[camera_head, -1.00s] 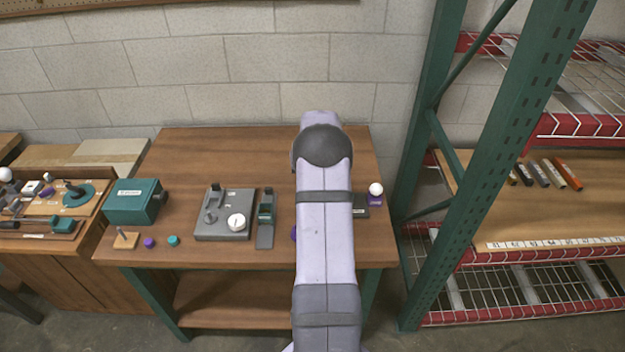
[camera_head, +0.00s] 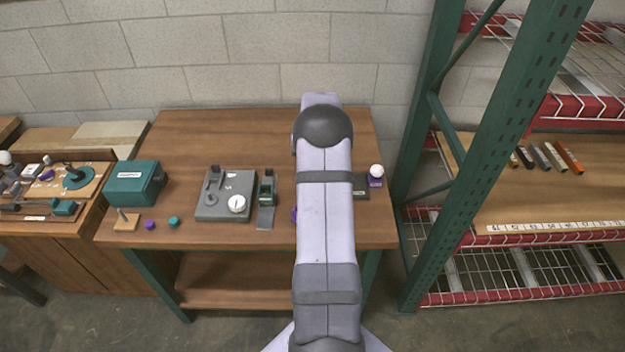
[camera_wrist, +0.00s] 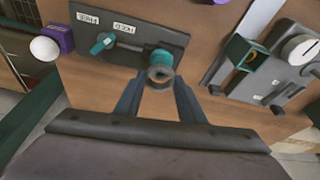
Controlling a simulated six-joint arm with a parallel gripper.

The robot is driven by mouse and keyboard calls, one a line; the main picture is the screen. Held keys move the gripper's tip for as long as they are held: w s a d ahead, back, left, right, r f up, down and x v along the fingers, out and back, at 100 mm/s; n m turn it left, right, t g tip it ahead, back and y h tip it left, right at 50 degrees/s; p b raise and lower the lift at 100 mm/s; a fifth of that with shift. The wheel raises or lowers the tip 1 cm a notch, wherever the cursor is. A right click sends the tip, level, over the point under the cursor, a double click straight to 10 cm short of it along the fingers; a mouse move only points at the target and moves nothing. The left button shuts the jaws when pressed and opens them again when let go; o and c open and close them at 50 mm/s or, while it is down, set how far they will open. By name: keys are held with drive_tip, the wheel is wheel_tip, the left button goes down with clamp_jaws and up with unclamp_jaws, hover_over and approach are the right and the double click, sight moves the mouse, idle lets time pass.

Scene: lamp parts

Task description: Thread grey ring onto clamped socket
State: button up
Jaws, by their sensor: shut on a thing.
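The grey ring (camera_wrist: 160,75) is between the fingertips of my gripper (camera_wrist: 158,88) in the wrist view, and the gripper is shut on it. The teal socket (camera_wrist: 160,56) sits just beyond the ring, in line with it, at the right end of a dark plate (camera_wrist: 175,38). The ring overlaps the near end of the socket in the picture. I cannot tell whether it is around the socket or only in front of it. In the head view my arm hides the gripper, ring and socket.
A teal clamp handle (camera_wrist: 103,43) stands on the plate left of the socket. A purple block (camera_wrist: 59,39) and white ball (camera_wrist: 44,49) are further left. A teal-and-grey fixture (camera_wrist: 245,52) and a grey device (camera_head: 226,194) stand on the other side. The table's back is clear.

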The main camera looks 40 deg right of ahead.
drive_tip(key=shift+f+b, duration=0.8)
drive_tip(key=shift+f, duration=0.45)
drive_tip(key=shift+f+b, duration=0.4)
drive_tip(key=shift+f, duration=0.15)
idle(1.3)
drive_tip(key=o, duration=0.3)
drive_tip(key=c, duration=0.4)
drive_tip(key=shift+c, duration=0.2)
drive_tip(key=shift+s+a+f, duration=0.1)
drive_tip(key=shift+f, duration=0.1)
drive_tip(key=m, duration=0.3)
drive_tip(key=shift+a+f+g+h, duration=0.15)
drive_tip(key=shift+g+h, duration=0.15)
drive_tip(key=shift+h, duration=0.1)
drive_tip(key=shift+m+g+b, duration=0.5)
drive_tip(key=shift+m+b, duration=0.45)
drive_tip(key=shift+m, duration=0.95)
